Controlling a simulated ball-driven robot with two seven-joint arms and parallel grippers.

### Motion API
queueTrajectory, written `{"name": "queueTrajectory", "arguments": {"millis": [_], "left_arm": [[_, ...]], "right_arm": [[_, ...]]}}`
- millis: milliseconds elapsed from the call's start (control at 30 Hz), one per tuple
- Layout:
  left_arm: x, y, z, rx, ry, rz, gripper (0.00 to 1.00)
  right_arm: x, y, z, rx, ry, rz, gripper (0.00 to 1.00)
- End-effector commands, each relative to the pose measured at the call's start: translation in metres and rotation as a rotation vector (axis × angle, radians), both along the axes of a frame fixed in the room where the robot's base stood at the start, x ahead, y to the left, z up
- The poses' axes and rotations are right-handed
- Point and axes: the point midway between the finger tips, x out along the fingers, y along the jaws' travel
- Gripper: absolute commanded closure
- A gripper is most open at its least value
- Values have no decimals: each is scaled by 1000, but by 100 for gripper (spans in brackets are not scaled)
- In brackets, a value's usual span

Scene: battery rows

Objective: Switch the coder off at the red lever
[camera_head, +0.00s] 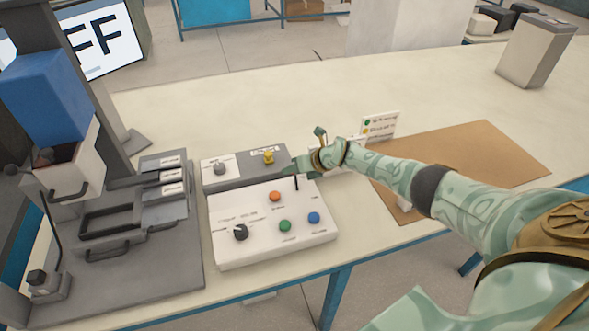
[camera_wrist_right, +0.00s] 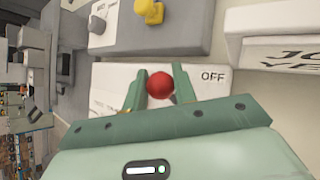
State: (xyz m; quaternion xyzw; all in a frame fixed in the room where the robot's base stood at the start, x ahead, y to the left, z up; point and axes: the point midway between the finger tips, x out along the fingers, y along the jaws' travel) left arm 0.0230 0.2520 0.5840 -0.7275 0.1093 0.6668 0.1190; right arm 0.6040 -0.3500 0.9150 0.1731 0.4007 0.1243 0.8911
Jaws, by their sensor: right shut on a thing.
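The coder is a white control box (camera_head: 265,250) with an orange, a green and a blue button and a black knob (camera_head: 240,232). My right gripper (camera_head: 294,169) is at its upper right edge, beside a dark upright slot or stem (camera_head: 296,182). In the right wrist view, the red lever's round knob (camera_wrist_right: 160,85) sits between the two fingers of my right gripper (camera_wrist_right: 160,92), which is shut on it. The word OFF shows just right of the knob. In the head view the red knob is hidden by the gripper. My left gripper is not in view.
A grey box (camera_head: 238,171) with a grey knob and a yellow button (camera_head: 268,157) stands behind the coder. A grey machine with a blue hopper (camera_head: 50,95) stands at left. A screen (camera_head: 103,42) shows "FF".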

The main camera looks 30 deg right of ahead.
Motion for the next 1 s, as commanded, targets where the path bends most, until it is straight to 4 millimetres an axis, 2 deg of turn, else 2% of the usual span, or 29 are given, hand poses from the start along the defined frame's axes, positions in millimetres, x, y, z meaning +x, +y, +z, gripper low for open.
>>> {"name": "queueTrajectory", "arguments": {"millis": [33, 67, 100, 133, 400, 567, 800, 1000], "left_arm": [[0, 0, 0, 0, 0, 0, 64], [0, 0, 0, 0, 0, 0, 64], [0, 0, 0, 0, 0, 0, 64], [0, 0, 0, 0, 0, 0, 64], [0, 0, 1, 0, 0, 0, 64], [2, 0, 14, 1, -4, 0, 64], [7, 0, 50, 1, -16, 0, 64], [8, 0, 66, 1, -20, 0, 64]], "right_arm": [[1, -1, 1, -1, -2, -1, 100], [1, -1, 1, -1, -2, -1, 70], [0, -1, 1, -1, -2, -1, 59], [0, -1, 1, -1, -2, -1, 52], [0, -1, 1, -1, -1, 0, 52], [-10, -7, 14, -3, -1, 0, 52], [-49, -29, 58, -5, -2, 1, 52], [-82, -47, 88, -3, 0, 0, 52]]}}
